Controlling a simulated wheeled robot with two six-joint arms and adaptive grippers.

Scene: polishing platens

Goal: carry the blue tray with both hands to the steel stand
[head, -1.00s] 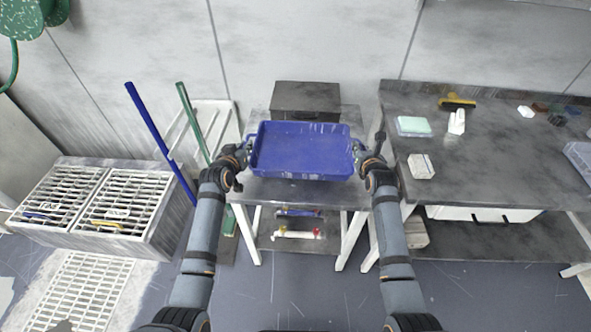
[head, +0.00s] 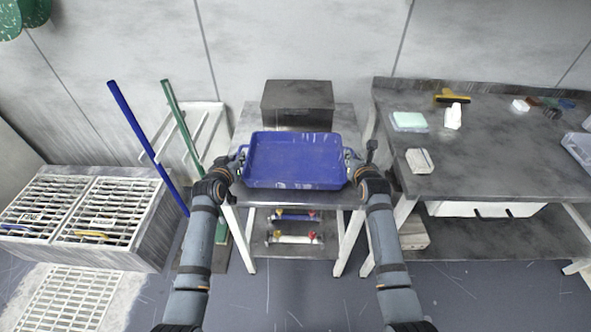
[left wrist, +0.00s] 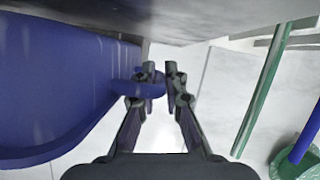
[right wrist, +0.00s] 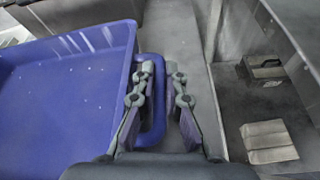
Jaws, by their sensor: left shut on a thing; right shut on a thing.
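The blue tray (head: 294,158) is empty and looks about level, held between my two grippers in front of and over the steel stand (head: 346,117). I cannot tell whether it touches the stand's top. My left gripper (head: 236,165) is shut on the handle at the tray's left end; the handle also shows between the fingers in the left wrist view (left wrist: 150,88). My right gripper (head: 356,165) is shut on the handle at the right end; that handle (right wrist: 156,125) shows in the right wrist view. The tray hides much of the stand's top.
A dark box (head: 297,104) stands at the back of the stand. A dark workbench (head: 480,160) with several small items is close on the right. A blue pole (head: 143,140) and a green pole (head: 181,125) lean at the left, near a bin with slatted racks (head: 120,255).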

